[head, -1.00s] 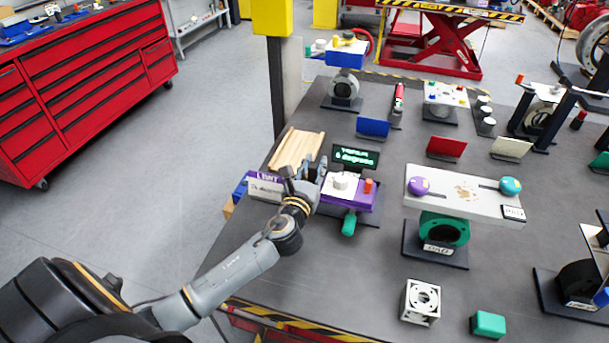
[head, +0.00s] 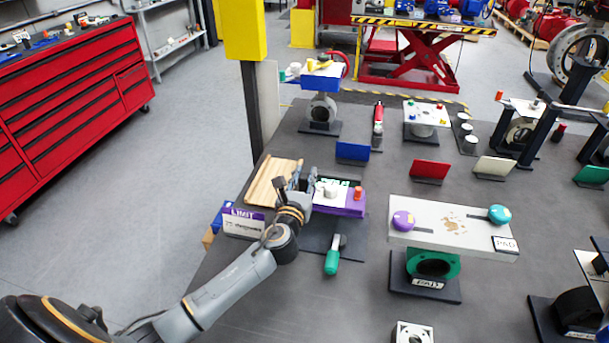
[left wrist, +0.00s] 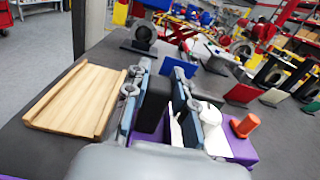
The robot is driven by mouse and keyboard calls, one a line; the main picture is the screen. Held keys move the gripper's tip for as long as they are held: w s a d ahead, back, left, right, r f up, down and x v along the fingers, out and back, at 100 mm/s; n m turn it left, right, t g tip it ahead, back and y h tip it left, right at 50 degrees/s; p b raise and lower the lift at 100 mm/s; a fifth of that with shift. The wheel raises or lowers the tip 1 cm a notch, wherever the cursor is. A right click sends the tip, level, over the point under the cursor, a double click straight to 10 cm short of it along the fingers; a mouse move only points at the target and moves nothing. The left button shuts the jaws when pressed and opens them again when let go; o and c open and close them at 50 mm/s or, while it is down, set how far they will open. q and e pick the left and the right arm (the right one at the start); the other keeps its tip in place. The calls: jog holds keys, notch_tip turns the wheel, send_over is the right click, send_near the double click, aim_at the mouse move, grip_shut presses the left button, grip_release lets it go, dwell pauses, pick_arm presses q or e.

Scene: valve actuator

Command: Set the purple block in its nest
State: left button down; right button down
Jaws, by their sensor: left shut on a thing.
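The purple block (head: 350,208) has a white top with a white knob and an orange peg. It is held above a dark base plate (head: 316,240) with a green-handled lever (head: 332,258). My left gripper (head: 300,186) is shut on the block's left side. In the left wrist view, the fingers (left wrist: 158,95) stand either side of a purple part, and the purple block (left wrist: 240,150) extends to their right. A wooden tray (head: 272,182) with raised side rails lies just left of the gripper; it also shows in the left wrist view (left wrist: 80,98). No nest is clearly identifiable. My right gripper is not seen.
A purple-and-white sign (head: 243,222) stands at the table's left edge. A white board (head: 452,222) with purple and teal knobs stands on the right. Blue (head: 352,152) and red (head: 429,171) plates stand behind. A small display behind the block is mostly hidden.

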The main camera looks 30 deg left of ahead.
pick_arm(q)
jog(key=shift+f+b, duration=0.5)
jog(key=shift+f, duration=0.2)
notch_tip(320, 180, down, 4)
jog(key=b, duration=0.3)
jog(key=shift+p, duration=0.3)
dwell(1.2)
jog(key=shift+f+b, duration=0.9)
jog(key=shift+f, duration=0.15)
jog(key=c, duration=1)
grip_release()
jog(key=shift+s+d, duration=0.1)
jog(key=shift+c, duration=0.2)
jog(key=shift+f, duration=0.15)
jog(key=v, duration=1.2)
